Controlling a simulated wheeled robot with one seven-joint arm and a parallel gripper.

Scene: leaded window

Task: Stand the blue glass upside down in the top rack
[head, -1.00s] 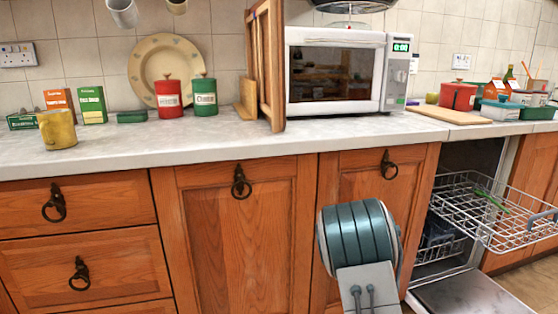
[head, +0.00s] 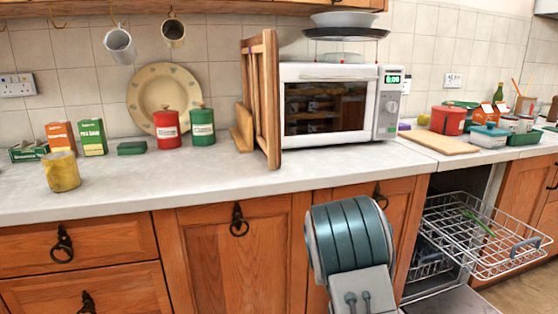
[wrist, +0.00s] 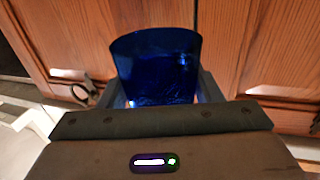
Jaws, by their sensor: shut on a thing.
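The blue glass (wrist: 157,65) is between the fingers of my gripper (wrist: 163,98) in the wrist view, and the gripper is shut on it. The glass's wide end points away from the gripper, in front of wooden cupboard doors. The head view shows part of my arm, but the gripper and glass are hidden there. The top rack (head: 470,262) is a wire dishwasher rack, pulled out at the right in the head view. A green utensil (head: 480,224) lies in it, and much of it is bare wire.
The open dishwasher has a lower rack (head: 428,262) and a lowered door (head: 450,302). Wooden cupboards stand on both sides. The counter (head: 250,180) holds a microwave (head: 335,103), tins, a yellow mug (head: 62,171) and a chopping board (head: 440,142).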

